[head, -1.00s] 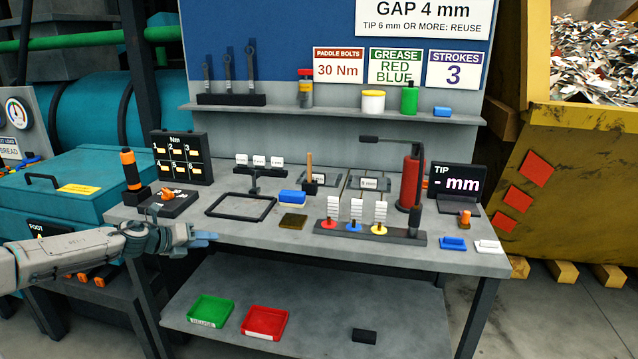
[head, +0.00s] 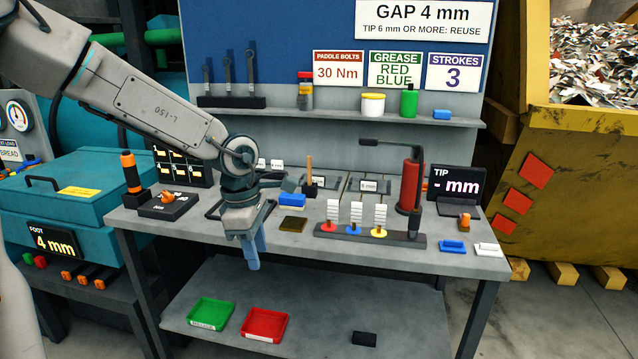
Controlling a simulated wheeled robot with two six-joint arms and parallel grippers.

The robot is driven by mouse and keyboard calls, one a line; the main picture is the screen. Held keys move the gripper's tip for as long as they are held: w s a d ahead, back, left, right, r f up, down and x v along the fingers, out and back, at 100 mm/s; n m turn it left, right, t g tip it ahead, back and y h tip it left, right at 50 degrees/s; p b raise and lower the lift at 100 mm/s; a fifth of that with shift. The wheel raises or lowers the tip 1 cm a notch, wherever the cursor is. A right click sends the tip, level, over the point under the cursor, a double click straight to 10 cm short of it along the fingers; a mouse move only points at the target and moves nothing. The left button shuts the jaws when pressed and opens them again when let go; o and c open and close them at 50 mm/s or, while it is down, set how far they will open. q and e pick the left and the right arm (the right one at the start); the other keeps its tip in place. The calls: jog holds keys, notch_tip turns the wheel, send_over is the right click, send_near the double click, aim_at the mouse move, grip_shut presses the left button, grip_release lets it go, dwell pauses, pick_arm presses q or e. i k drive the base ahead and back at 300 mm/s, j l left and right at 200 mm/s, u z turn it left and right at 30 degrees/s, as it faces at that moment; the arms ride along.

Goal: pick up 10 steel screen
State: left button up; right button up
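Two flat dark-framed grey panels with small white labels lie at the back of the bench, a left panel (head: 327,182) and a right panel (head: 357,190). They look like screens, but their labels are too small to read, so I cannot tell which is the 10 steel screen. My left gripper (head: 254,263) points down at the bench's front edge, left of and nearer than both panels. Its fingers are seen nearly side-on, so their opening is unclear; nothing shows held. The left arm hides part of an empty black frame (head: 213,211). My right gripper is not in view.
On the bench (head: 330,254) stand a blue-and-white block (head: 291,200), a rack of colored-base stacks (head: 340,233), a red cylinder (head: 411,182) and a tip display (head: 458,183). Green (head: 211,313) and red (head: 264,324) trays sit on the lower shelf.

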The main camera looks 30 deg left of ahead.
aim_at(332, 182)
jog(key=i+j, duration=0.25)
jog(key=i, duration=0.25)
jog(key=i+j, duration=0.2)
jog(key=i, duration=0.25)
jog(key=i+j, duration=0.25)
jog(key=i, duration=0.25)
jog(key=i+j, duration=0.2)
jog(key=i, duration=0.25)
